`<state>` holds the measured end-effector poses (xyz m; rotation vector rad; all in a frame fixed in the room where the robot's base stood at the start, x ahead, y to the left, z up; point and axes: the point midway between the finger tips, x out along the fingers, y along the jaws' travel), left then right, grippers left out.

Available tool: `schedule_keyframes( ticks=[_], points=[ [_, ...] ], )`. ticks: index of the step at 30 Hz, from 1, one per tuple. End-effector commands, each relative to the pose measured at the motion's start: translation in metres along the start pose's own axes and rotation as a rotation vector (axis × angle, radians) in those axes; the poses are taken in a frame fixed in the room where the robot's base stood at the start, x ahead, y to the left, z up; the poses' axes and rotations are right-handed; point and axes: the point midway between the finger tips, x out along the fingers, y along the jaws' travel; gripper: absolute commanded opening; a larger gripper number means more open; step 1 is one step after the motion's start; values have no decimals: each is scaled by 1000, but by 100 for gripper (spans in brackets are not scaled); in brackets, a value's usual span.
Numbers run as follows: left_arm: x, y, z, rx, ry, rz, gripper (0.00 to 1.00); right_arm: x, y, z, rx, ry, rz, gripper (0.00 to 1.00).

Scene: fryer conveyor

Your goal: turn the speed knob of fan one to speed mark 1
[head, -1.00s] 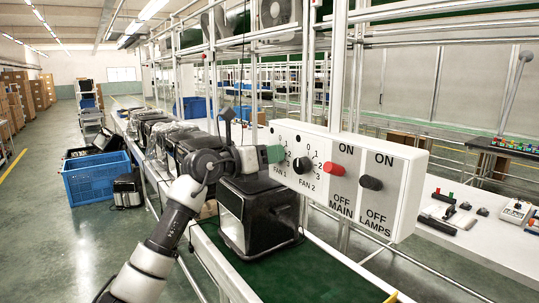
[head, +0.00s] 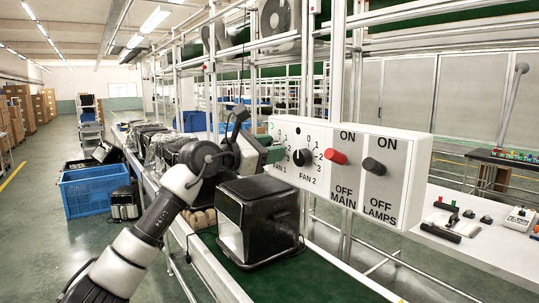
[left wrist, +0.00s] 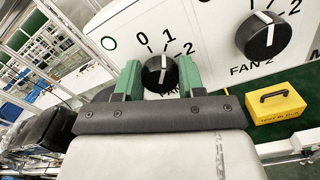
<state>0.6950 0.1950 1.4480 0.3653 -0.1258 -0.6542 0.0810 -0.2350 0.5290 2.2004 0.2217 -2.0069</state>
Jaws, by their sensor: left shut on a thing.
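The white control box (head: 400,211) carries the fan one knob, a black fan two knob (head: 302,157) and two switches. In the left wrist view, the fan one knob (left wrist: 159,76) is black and round with a white pointer line. The line points up, close to the mark 1 above it. My left gripper (head: 275,153) is at the fan one knob. In the left wrist view its green fingers (left wrist: 159,82) stand on both sides of the knob and are shut on it. My right gripper is not in view.
The red MAIN switch (head: 337,157) and black LAMPS switch (head: 374,166) stick out on the right of the box. A black fryer (head: 265,215) stands on the green conveyor below.

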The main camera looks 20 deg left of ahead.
Motion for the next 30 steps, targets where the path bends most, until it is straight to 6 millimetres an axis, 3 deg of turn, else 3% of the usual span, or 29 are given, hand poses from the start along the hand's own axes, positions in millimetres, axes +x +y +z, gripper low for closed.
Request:
schedule_keyframes(
  ticks=[19,20,24,30],
  points=[
    [0,0,0,58,1,0,15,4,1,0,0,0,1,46],
    [0,0,0,57,1,0,42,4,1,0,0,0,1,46],
    [0,0,0,57,1,0,64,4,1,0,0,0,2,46],
    [0,0,0,57,1,0,65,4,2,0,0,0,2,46]
  ],
)
